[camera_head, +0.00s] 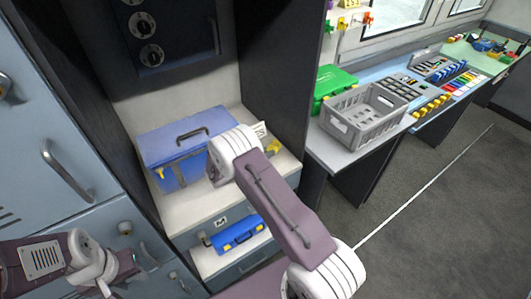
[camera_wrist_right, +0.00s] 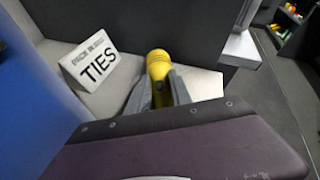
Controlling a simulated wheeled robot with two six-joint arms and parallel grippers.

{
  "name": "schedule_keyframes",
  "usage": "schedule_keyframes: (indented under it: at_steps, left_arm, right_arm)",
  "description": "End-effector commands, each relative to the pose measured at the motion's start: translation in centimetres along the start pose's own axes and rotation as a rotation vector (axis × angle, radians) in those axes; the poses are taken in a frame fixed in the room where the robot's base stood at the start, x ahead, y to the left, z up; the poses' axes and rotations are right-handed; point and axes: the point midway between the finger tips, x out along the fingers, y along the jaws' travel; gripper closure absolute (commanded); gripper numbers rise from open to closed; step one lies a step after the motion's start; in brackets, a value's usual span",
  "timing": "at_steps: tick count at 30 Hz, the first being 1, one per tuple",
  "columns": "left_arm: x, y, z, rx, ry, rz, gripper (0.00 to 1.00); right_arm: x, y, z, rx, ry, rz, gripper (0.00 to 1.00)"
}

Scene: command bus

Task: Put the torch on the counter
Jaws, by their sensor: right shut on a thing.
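The yellow torch (camera_wrist_right: 159,70) stands between the two grey fingers of my right gripper (camera_wrist_right: 160,92) in the right wrist view, and the fingers are closed on it. In the head view a yellow bit of it (camera_head: 273,146) shows beyond my right arm, over the white shelf; the fingers are hidden there. I cannot tell whether the torch touches the shelf. The light counter (camera_head: 328,150) is to the right, past a dark partition. My left arm shows at the lower left of the head view, with its fingers out of sight.
A blue toolbox (camera_head: 165,145) stands on the white shelf (camera_head: 190,212), beside a TIES sign (camera_wrist_right: 100,62). A grey crate (camera_head: 362,120) and green case (camera_head: 333,80) occupy much of the counter. Its front edge is bare. A blue case (camera_head: 238,234) sits lower.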

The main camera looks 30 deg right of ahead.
Motion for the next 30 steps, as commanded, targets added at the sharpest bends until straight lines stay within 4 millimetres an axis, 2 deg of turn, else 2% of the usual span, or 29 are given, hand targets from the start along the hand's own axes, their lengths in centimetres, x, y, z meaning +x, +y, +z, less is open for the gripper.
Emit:
schedule_keyframes:
  at_steps: [9,10,12,20,23,26,30]
  left_arm:
    - [0.5,0.0,0.1,0.000,0.000,0.000,0.64]
    - [0.4,0.0,0.1,0.000,0.000,0.000,0.64]
    - [0.3,0.0,0.0,0.000,0.000,0.000,0.64]
    - [0.3,0.0,0.0,0.000,0.000,0.000,0.64]
    - [-0.3,0.0,0.0,0.000,0.000,0.000,0.64]
    - [0.3,0.0,0.0,0.000,0.000,0.000,0.64]
    - [0.7,0.0,0.1,0.000,0.000,0.000,0.64]
  right_arm:
    - [0.2,0.1,-0.4,0.000,-0.001,0.000,1.00]
    - [0.1,0.1,-0.3,0.000,0.000,0.000,0.69]
    - [0.1,0.1,-0.2,0.000,0.000,0.000,0.53]
    - [0.1,0.1,-0.2,0.000,0.000,0.000,0.53]
    - [-0.3,-0.1,0.4,0.000,0.000,0.001,0.53]
    - [-2.1,0.2,0.0,-0.001,-0.002,0.005,0.53]
    - [-5.9,0.2,0.0,0.000,-0.002,0.007,0.53]
